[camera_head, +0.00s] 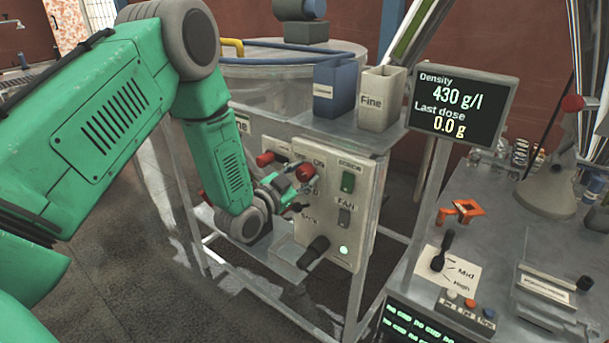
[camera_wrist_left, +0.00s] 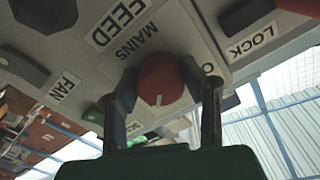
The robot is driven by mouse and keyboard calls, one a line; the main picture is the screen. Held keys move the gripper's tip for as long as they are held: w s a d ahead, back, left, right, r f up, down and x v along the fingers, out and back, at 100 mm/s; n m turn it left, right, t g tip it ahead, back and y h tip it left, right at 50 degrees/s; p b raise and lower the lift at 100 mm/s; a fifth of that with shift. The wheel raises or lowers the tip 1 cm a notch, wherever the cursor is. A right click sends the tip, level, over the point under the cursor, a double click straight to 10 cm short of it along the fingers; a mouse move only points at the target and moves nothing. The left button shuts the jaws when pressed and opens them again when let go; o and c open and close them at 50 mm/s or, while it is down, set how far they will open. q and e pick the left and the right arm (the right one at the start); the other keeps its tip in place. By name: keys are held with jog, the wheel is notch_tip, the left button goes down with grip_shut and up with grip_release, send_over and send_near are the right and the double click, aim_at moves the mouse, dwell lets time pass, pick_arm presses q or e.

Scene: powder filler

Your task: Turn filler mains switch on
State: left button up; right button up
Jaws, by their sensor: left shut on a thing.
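The filler's control panel (camera_head: 335,205) is a pale upright plate at the centre of the head view. Its round red mains switch (camera_head: 305,173) sits near the upper left of the plate. My left gripper (camera_head: 292,181) reaches it from the left. In the left wrist view the red mains switch (camera_wrist_left: 160,80) is between the two fingers of my left gripper (camera_wrist_left: 162,95), which is shut on it. A pale line on the knob points down in that view. The MAINS label (camera_wrist_left: 128,42) is beside the knob, partly seen. My right gripper is not in view.
A green rocker switch (camera_head: 348,181), the FAN switch (camera_head: 344,217) and a lit green lamp (camera_head: 343,250) are on the panel. Another red knob (camera_head: 265,159) is left of it. The display (camera_head: 461,106) reads 430 g/l and 0.0 g. A steel table (camera_head: 500,250) stands right.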

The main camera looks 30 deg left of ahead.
pick_arm(q)
jog(key=shift+s+f, duration=0.2)
jog(key=shift+f, duration=0.2)
jog(key=o, duration=1)
jog(key=shift+o, duration=0.7)
jog(key=shift+w+a+r, duration=0.1)
jog(key=shift+r, duration=0.05)
jog(key=shift+s, duration=0.2)
jog(key=s+a, duration=0.1)
jog(key=s, duration=1)
jog(key=shift+s, duration=0.25)
